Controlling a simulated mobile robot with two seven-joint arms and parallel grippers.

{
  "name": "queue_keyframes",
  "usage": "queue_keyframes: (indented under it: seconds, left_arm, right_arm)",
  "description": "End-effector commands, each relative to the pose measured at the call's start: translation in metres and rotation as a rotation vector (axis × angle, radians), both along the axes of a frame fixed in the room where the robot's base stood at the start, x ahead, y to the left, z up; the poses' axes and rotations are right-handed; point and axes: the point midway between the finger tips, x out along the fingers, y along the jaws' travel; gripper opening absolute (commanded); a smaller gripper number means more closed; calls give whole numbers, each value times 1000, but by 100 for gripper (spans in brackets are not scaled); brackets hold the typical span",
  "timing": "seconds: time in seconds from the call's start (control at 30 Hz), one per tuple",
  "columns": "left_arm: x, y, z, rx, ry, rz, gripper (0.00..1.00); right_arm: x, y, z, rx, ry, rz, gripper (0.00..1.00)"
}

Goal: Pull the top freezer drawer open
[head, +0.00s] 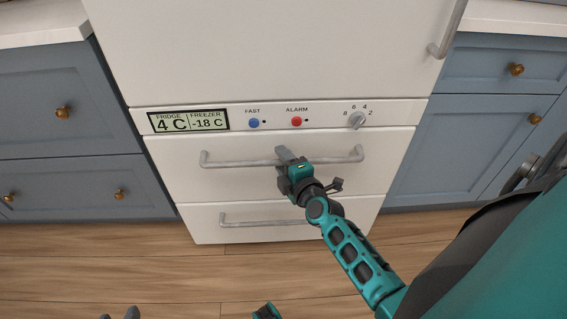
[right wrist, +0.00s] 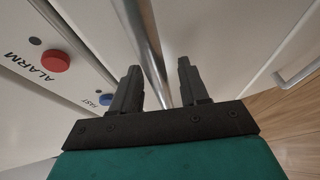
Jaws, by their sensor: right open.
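The top freezer drawer (head: 240,183) is a white front below the control strip, flush and closed. Its grey bar handle (head: 230,163) runs across its upper part. In the right wrist view the handle (right wrist: 148,40) passes between the two dark fingers of the open gripper (right wrist: 158,82), with a gap visible on the right finger's side. Whether either finger touches the bar is hard to tell.
A lower drawer with its own handle (head: 270,224) is below. The control strip (head: 280,115) with a blue button, red button and dial is above, under the white fridge door (head: 270,50). Blue cabinets (head: 60,120) flank both sides. The wooden floor (head: 190,265) in front looks clear.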

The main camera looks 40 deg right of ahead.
Motion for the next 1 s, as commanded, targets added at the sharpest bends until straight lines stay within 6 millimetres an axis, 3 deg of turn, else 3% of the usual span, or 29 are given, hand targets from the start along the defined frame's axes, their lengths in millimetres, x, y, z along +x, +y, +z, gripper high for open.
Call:
queue_keyframes:
  seconds: [0.23, 0.67, 1.0]
  left_arm:
    - [1, 0, 2, 0, -4, 1, 43]
    - [2, 2, 2, 3, -6, 3, 43]
    - [2, 3, 1, 4, -6, 3, 43]
  right_arm:
    - [0, 0, 0, 0, 1, 0, 42]
    - [0, 0, 0, 0, 1, 0, 1]
    - [0, 0, 0, 0, 1, 0, 0]
